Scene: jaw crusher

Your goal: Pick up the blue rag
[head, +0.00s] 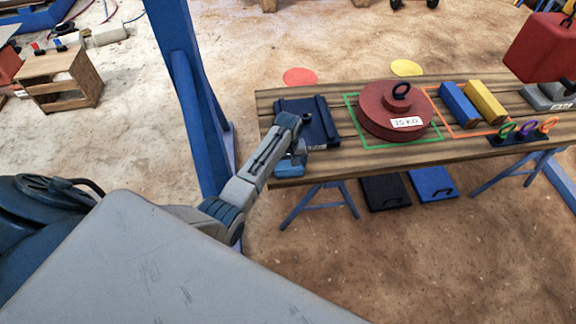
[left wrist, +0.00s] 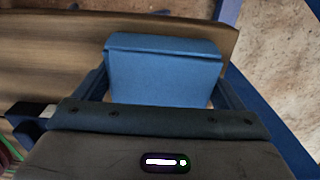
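The blue rag (head: 290,171) is a folded light-blue cloth at the near left edge of the wooden table. In the left wrist view the rag (left wrist: 164,72) lies straight ahead, between my two dark fingers. My left gripper (head: 291,150) is over the rag at the table's left end, pointing down. In the left wrist view my left gripper (left wrist: 162,88) is open, with one finger at each side of the cloth. Whether the fingers touch the rag cannot be told. The rag's near part is hidden by the gripper body. My right gripper is not in view.
A dark blue tray-like block (head: 318,130) lies just behind the gripper. To the right are a red 25 KG weight (head: 385,112), blue (head: 457,103) and yellow (head: 487,101) bars, and a rack with coloured rings (head: 520,136). A blue post (head: 180,90) stands left of the table.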

